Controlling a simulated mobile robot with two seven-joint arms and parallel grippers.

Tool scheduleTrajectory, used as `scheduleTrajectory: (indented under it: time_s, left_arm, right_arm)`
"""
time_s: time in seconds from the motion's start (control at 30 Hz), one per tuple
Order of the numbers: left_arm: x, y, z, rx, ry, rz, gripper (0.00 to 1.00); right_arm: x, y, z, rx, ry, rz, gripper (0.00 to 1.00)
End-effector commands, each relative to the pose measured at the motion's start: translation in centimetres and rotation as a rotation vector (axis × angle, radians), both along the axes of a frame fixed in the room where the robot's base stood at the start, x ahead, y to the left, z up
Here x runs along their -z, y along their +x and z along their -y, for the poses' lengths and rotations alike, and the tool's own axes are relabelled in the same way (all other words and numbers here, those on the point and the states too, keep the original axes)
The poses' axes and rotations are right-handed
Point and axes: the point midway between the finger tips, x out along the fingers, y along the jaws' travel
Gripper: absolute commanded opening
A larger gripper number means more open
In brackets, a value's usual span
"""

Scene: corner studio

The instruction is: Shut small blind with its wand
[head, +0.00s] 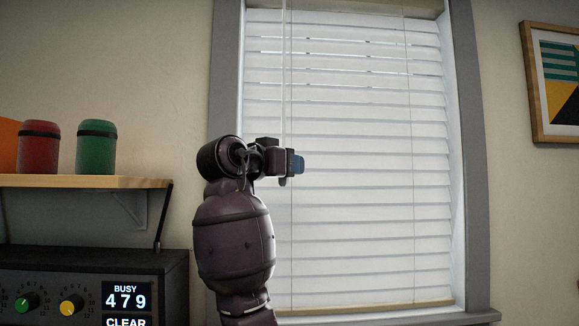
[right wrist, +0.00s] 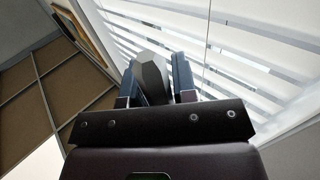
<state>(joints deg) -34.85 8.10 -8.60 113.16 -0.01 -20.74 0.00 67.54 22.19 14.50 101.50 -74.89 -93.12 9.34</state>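The small blind (head: 350,200) hangs in the window, its white slats tilted, with thin gaps showing between several upper slats. Gaps between slats also show in the right wrist view (right wrist: 240,68). The wand (head: 284,90) is a thin pale rod hanging near the blind's left side. My right gripper (head: 284,163) is at the wand's lower part, in front of the blind. In the right wrist view, its fingers (right wrist: 157,82) stand on both sides of the grey, faceted wand (right wrist: 152,75), which fills the gap between them. My left gripper is not in view.
A wooden shelf (head: 80,181) at left bears a red canister (head: 38,150) and a green canister (head: 96,150). Below it is a dark device with knobs and a display (head: 126,297). A framed picture (head: 535,85) hangs at right. A grey frame (head: 470,170) edges the window.

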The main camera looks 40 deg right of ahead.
Motion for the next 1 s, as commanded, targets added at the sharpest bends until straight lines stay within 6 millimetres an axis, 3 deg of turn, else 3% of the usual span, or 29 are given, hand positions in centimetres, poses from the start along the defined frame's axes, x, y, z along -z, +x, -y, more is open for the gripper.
scheduleTrajectory:
  time_s: [0.03,0.13,0.53,1.0]
  left_arm:
    - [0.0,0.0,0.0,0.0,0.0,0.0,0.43]
    - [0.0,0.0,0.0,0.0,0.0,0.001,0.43]
    - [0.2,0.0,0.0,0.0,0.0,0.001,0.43]
    - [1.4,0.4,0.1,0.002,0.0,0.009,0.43]
  right_arm:
    - [0.0,0.0,0.0,0.0,0.0,0.0,0.34]
    - [0.0,0.0,0.0,0.0,0.0,0.0,0.48]
    - [0.1,-0.1,-0.8,-0.001,0.0,0.001,0.48]
    - [0.1,-0.6,-8.6,-0.004,0.0,0.0,0.48]
